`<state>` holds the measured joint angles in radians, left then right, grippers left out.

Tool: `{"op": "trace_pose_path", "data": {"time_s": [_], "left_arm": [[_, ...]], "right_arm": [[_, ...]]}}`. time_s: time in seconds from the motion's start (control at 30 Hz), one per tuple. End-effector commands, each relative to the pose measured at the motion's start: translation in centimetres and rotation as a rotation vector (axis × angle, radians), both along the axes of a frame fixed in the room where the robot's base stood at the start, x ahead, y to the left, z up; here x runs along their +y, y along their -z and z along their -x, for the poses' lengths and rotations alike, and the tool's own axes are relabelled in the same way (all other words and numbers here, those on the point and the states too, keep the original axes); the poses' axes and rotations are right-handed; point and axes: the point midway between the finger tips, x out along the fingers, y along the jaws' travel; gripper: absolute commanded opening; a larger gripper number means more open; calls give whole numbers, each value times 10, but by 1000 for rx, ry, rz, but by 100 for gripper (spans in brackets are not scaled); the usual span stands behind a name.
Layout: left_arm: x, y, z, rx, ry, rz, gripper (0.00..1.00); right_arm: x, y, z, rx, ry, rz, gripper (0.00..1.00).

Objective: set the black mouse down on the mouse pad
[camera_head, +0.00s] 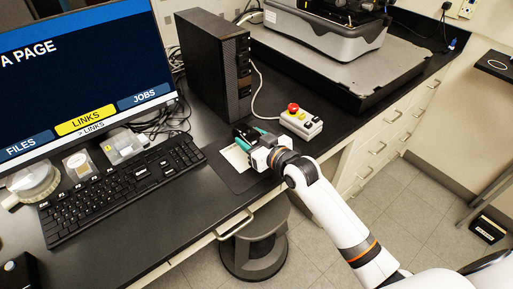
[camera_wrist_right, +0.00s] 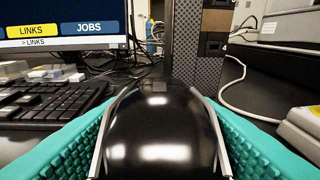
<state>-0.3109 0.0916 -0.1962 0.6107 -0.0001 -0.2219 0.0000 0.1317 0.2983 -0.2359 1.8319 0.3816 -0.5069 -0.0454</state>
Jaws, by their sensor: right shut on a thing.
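The black mouse (camera_wrist_right: 158,125) fills the middle of the right wrist view, between the teal finger pads of my right gripper (camera_wrist_right: 160,135). In the head view my right gripper (camera_head: 253,139) is shut on the mouse (camera_head: 243,131), which is mostly hidden by the fingers. The gripper is over the dark mouse pad (camera_head: 232,180), which has a pale rectangle on it, near the desk's front edge. I cannot tell whether the mouse touches the pad. My left gripper is not in view.
A black keyboard (camera_head: 122,190) lies left of the pad, before the monitor (camera_head: 80,70). A black computer tower (camera_head: 215,65) stands behind. A control box with a red button (camera_head: 293,108) is close to the gripper's right. The profiler (camera_head: 325,30) is at the back right.

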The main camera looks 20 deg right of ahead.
Motion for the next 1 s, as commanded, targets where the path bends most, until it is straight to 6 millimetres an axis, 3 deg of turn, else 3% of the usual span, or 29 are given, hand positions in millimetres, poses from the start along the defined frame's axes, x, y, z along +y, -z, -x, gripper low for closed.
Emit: {"op": "trace_pose_path", "data": {"time_s": [0.17, 0.33, 0.47, 0.77, 0.8, 0.9, 1.0], "left_arm": [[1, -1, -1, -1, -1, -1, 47], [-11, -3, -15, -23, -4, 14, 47], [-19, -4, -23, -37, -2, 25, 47], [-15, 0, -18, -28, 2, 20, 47], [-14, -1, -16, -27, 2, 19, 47], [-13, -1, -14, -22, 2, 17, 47], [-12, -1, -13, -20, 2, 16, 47]], "right_arm": [[-1, 19, 0, 2, 1, -1, 29], [-1, 41, 0, 1, 1, 0, 29], [-1, 45, 0, -2, 1, 0, 29], [-1, 49, 0, -1, 1, 0, 29], [-1, 48, 0, -1, 1, 0, 60], [-1, 48, 0, -1, 1, 0, 75], [-1, 48, 0, -1, 1, 0, 75]]}}
